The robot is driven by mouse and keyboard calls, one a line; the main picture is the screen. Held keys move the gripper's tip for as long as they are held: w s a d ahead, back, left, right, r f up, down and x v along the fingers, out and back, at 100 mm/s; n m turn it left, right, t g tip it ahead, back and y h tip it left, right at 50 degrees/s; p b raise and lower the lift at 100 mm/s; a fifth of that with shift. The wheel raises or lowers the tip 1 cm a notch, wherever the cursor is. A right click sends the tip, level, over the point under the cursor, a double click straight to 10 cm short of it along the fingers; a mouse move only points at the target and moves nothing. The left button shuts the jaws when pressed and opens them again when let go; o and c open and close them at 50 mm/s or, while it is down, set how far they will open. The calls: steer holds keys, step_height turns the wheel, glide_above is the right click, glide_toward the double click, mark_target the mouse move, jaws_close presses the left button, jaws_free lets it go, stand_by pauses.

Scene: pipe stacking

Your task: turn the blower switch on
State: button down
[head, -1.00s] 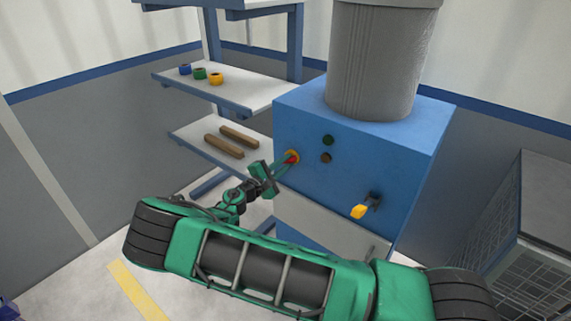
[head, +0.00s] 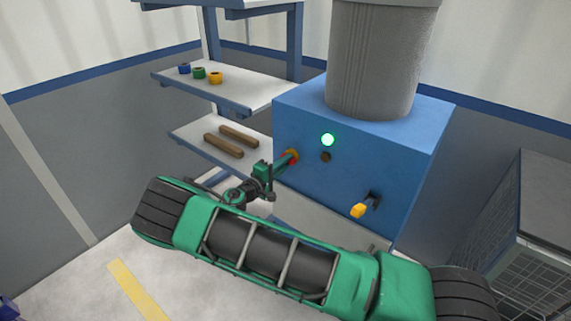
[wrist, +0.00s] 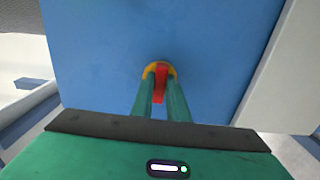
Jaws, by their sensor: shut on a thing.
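The blower is a blue box (head: 350,185) with a grey cylinder (head: 375,60) on top. Its rotary switch has a red handle on a yellow round base (head: 292,155), on the left of the front face. In the wrist view the red handle (wrist: 161,84) points straight down in the picture, with the yellow base (wrist: 161,66) around its upper end. My gripper (head: 286,162) is at the switch. Its two green fingers are shut on the red handle, one on each side. A lamp (head: 328,139) on the box glows bright green. A dark round part (head: 326,157) below it is unlit.
A yellow-tipped lever (head: 359,211) sticks out at the lower right of the box. A shelf rack (head: 225,95) on the left holds tape rolls (head: 200,73) and two brown bars (head: 231,141). A wire cage (head: 510,225) stands at the right.

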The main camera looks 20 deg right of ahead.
steer(key=shift+w+a+f, duration=0.1)
steer(key=shift+a, duration=0.15)
steer(key=c, duration=1.9)
jaws_free()
steer(key=shift+o, duration=0.9)
steer(key=shift+d, duration=0.15)
steer(key=v, duration=1.1)
steer(key=shift+w+d, duration=0.1)
